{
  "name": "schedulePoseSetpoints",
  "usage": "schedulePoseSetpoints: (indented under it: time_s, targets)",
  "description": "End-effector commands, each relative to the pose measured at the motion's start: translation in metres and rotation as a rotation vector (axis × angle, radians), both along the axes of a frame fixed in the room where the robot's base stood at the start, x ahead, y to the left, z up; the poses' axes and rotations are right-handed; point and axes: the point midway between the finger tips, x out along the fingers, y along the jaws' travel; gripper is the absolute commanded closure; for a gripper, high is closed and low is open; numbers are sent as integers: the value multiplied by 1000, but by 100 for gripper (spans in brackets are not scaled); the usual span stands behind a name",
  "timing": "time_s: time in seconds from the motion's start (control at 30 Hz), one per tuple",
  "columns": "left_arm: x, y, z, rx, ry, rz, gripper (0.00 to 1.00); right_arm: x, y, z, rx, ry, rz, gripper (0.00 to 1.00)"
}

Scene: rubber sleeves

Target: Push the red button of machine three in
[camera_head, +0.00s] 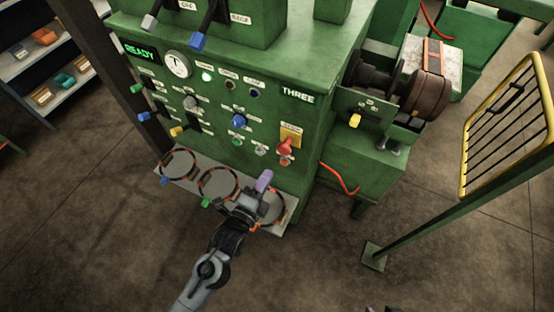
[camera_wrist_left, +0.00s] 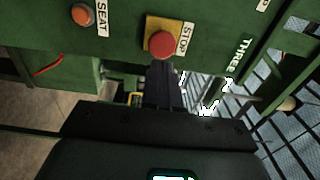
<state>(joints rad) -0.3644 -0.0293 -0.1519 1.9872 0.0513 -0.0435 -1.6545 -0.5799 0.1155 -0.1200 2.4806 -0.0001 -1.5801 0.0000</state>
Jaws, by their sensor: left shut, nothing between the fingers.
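Machine three is a green cabinet (camera_head: 310,120) marked THREE. Its red mushroom button (camera_head: 286,146) sits on a yellow plate at the lower right of the front panel. In the left wrist view the red button (camera_wrist_left: 162,43) stands out from its yellow STOP plate (camera_wrist_left: 180,28). My left gripper (camera_head: 264,180) is shut and empty, below and left of the button in the head view. In the left wrist view the closed fingers (camera_wrist_left: 162,70) point at the panel, just under the button in the picture. I cannot tell whether they touch it. My right gripper does not show clearly.
An orange SEAT button (camera_wrist_left: 84,14) is close to the red one. Several knobs and levers cover the panel, including a blue knob (camera_head: 239,121). A grey shelf (camera_head: 187,182) with wire rings runs below. A yellow barred gate (camera_head: 507,125) stands to the right.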

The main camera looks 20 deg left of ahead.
Motion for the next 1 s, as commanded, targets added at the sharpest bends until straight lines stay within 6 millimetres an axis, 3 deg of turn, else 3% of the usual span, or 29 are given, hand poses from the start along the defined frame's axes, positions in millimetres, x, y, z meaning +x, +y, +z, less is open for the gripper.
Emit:
schedulePoseSetpoints:
  time_s: [0.2, 0.4, 1.0]
  targets:
    - [39, -3, 0, 0, -3, 1, 100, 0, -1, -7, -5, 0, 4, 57]
    - [62, -5, 0, 0, 0, -1, 100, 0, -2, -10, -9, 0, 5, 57]
    - [72, -5, 1, 1, 0, 1, 100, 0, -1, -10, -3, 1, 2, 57]
